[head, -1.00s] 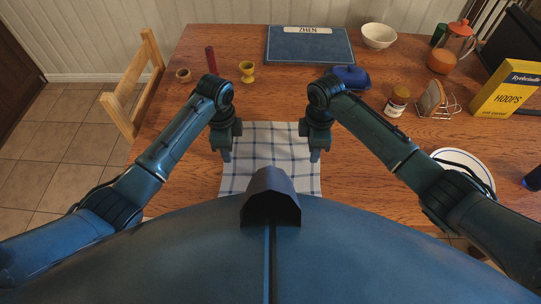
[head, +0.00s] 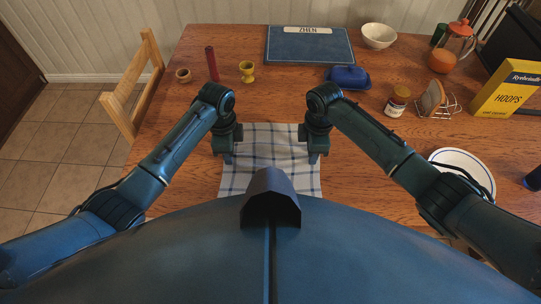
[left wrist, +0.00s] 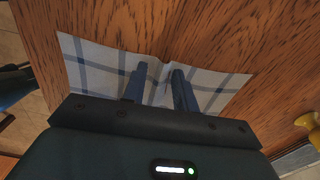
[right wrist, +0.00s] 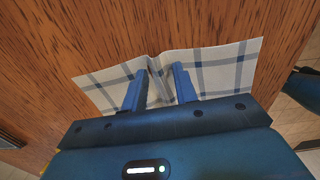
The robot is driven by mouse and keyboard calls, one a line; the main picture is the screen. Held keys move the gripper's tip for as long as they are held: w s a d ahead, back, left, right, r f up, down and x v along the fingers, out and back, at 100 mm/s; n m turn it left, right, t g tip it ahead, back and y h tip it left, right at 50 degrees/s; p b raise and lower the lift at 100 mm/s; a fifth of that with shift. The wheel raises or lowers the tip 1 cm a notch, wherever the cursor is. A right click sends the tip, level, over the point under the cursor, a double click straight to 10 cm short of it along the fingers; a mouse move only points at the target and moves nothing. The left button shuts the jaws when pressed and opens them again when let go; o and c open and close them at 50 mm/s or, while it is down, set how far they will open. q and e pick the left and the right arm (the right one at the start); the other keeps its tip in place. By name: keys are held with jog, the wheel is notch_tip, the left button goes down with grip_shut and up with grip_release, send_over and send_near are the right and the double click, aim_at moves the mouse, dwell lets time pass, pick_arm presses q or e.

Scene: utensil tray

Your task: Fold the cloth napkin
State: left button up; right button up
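The cloth napkin (head: 265,155), white with dark blue check lines, lies on the table in front of my body. My body hides its near part. My left gripper (head: 228,158) is at its left side and my right gripper (head: 315,158) at its right side, both pointing down. In the left wrist view the napkin (left wrist: 95,75) rises in a small ridge between two fingers (left wrist: 158,78) that stand apart. In the right wrist view the napkin (right wrist: 225,70) shows a similar ridge between separated fingers (right wrist: 157,80). A firm grip does not show.
On the wooden table (head: 180,150) stand a yellow egg cup (head: 247,72), a blue butter dish (head: 348,77), a jar (head: 397,101), a toast rack (head: 437,99) and a cereal box (head: 507,88). A plate (head: 463,168) lies at the right. Bare wood lies beyond the napkin.

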pick_arm(q)
jog(key=shift+s, duration=0.1)
grip_shut()
pick_arm(e)
grip_shut()
pick_arm(q)
jog(key=shift+r, duration=0.1)
pick_arm(e)
jog(key=shift+r, duration=0.1)
